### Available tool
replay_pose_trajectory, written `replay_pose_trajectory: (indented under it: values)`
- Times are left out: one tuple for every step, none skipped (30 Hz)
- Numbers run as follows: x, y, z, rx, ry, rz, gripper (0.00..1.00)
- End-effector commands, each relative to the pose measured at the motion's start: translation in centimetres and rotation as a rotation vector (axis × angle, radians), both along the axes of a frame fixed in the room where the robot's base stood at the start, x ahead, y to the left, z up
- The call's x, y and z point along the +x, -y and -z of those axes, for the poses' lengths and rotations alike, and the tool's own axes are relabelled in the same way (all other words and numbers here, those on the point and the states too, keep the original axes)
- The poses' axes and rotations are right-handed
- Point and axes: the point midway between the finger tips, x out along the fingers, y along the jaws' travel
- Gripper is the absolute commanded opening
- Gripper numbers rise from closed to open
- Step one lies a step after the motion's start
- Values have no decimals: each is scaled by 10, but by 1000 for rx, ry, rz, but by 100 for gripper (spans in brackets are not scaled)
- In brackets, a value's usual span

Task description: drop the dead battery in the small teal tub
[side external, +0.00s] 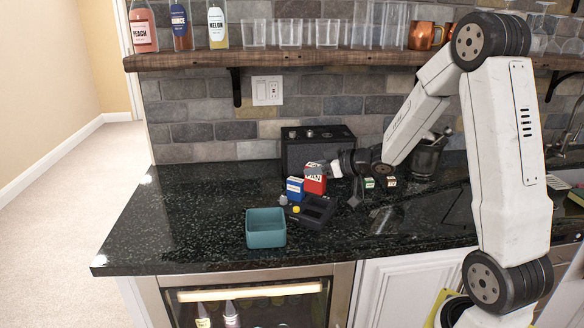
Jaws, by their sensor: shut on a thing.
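The small teal tub (266,229) stands upright near the counter's front edge, and no battery shows in it. I cannot tell whether that is the dead battery.
A black device with a yellow button (312,210) lies between tub and gripper. A blue box (295,188), a red box (315,180) and a small grey piece (283,200) are close by. A black box (300,150) stands at the wall. The left counter (190,205) is clear.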

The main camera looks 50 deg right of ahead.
Motion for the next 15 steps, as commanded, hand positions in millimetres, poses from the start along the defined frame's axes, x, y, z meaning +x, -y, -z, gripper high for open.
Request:
replay_pose_trajectory:
  values:
    - [13,-9,4,0,-1,-8,0]
    - [19,-13,6,1,0,-7,0]
    - [28,-19,9,2,-2,-7,0]
    - [34,-24,11,2,-1,-6,0]
    - [40,-29,14,2,-4,-7,0]
    - [48,-35,16,3,-4,-7,0]
    - [53,-40,19,4,-7,-7,0]
    - [58,-45,21,4,-9,-6,0]
    - [65,-50,24,6,-10,-6,0]
    - [69,-55,26,7,-12,-6,0]
    - [72,-59,28,7,-15,-6,0]
    - [77,-64,30,7,-17,-6,0]
    - [80,-67,32,9,-18,-5,0]
    - [82,-70,33,9,-20,-7,0]
    - [85,-73,35,10,-21,-5,0]
